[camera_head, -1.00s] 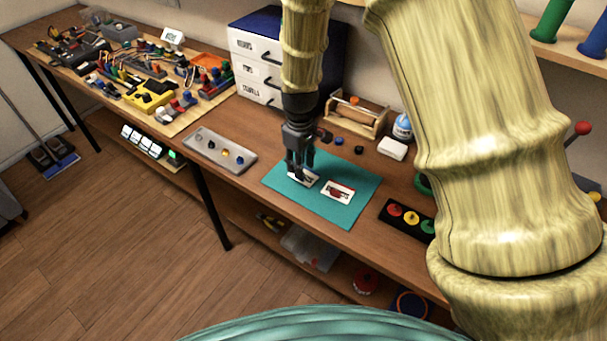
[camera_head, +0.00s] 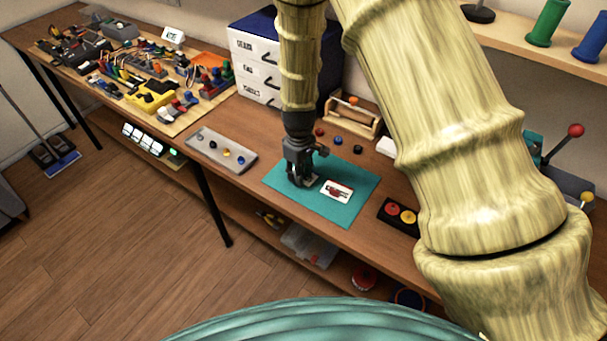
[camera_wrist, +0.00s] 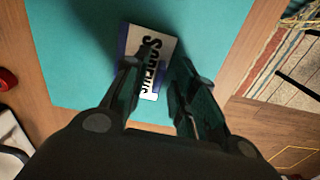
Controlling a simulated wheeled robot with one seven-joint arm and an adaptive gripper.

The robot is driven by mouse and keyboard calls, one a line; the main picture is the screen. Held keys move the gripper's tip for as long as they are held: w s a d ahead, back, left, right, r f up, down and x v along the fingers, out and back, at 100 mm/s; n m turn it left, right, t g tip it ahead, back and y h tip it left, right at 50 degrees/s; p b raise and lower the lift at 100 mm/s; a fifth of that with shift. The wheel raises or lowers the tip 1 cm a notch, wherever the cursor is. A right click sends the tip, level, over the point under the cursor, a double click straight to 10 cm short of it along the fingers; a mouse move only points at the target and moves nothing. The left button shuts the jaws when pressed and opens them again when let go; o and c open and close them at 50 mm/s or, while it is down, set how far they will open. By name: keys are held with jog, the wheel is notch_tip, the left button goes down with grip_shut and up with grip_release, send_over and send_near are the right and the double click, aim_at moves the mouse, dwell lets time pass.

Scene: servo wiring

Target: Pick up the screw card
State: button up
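The screw card (camera_wrist: 152,45) is white with a blue edge and the dark word "Screws", and lies on the teal mat (camera_wrist: 80,60). In the wrist view my gripper (camera_wrist: 158,70) is open, with one finger at each side of the card and the card's lettering showing between them. The fingers hide parts of the card's sides. In the head view my gripper (camera_head: 299,182) points down, low over the left part of the mat, and hides most of this card. A second white card with a red picture (camera_head: 337,190) lies on the mat to the right.
A grey tray (camera_head: 222,152) with small parts lies left of the mat. A dark holder with red and yellow discs (camera_head: 400,214) is to the right. A wooden caddy (camera_head: 352,116) and white drawers (camera_head: 256,66) stand behind.

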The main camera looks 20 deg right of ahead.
jog(key=shift+w+f, duration=0.15)
grip_shut()
